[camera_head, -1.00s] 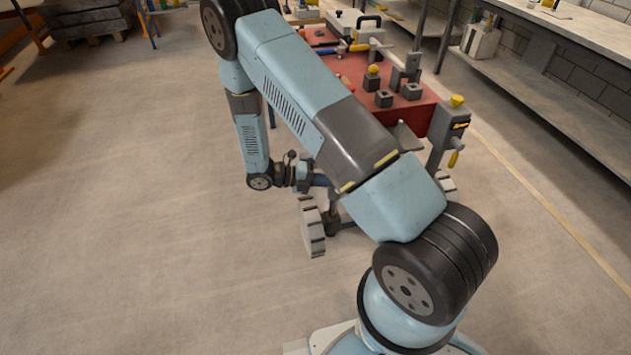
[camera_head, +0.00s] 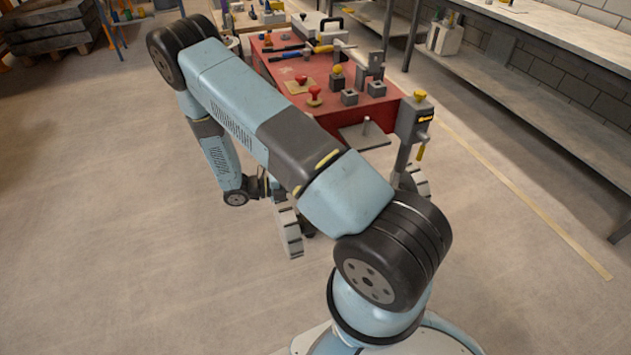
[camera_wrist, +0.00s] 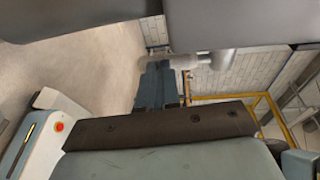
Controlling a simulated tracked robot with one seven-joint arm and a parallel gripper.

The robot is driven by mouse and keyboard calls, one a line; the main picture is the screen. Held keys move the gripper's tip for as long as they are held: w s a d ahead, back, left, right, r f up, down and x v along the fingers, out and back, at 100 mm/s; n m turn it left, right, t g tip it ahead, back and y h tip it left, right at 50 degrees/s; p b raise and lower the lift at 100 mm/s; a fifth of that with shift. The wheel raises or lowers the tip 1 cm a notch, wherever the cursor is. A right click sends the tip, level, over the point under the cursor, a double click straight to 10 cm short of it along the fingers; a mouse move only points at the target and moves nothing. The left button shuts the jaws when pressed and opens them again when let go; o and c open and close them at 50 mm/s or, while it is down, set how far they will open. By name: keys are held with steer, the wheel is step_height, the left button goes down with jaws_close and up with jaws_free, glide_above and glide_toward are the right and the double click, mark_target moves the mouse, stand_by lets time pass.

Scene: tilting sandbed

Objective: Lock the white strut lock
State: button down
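I cannot make out the white strut lock for certain in either view. In the wrist view a pale grey-white cylindrical piece (camera_wrist: 212,61) lies across the middle, under two large dark grey blocks at the top edge; I cannot tell what it belongs to. My gripper is hidden behind the arm there. The grey blocks in the wrist view may be its fingers, but their opening is unclear.
A red-topped bench (camera_head: 290,72) holds several tools and small blocks. A long grey workbench (camera_head: 540,85) runs along the right. Open floor lies left and front right.

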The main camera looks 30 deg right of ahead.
steer(key=shift+s+d, duration=0.15)
steer(key=shift+s, duration=0.05)
steer(key=f+v, duration=0.1)
steer(key=v, duration=1.3)
steer(key=shift+w+f, duration=0.2)
steer(key=shift+w, duration=0.1)
steer(key=s+d+r+m+y, duration=0.25)
steer(key=r+m+y, duration=0.4)
steer(key=r, duration=0.85)
steer(key=s+d+r+m+y, duration=0.1)
steer(key=d+r+m+y, duration=0.2)
steer(key=r+m, duration=0.9)
steer(key=s+d+r+m+t+y, duration=0.3)
steer(key=s+r+m+t+y, duration=0.4)
steer(key=s+r+m+t, duration=0.3)
steer(key=shift+s+d+r+m, duration=0.15)
steer(key=shift+s+r+m, duration=2)
steer(key=shift+s+r, duration=2.85)
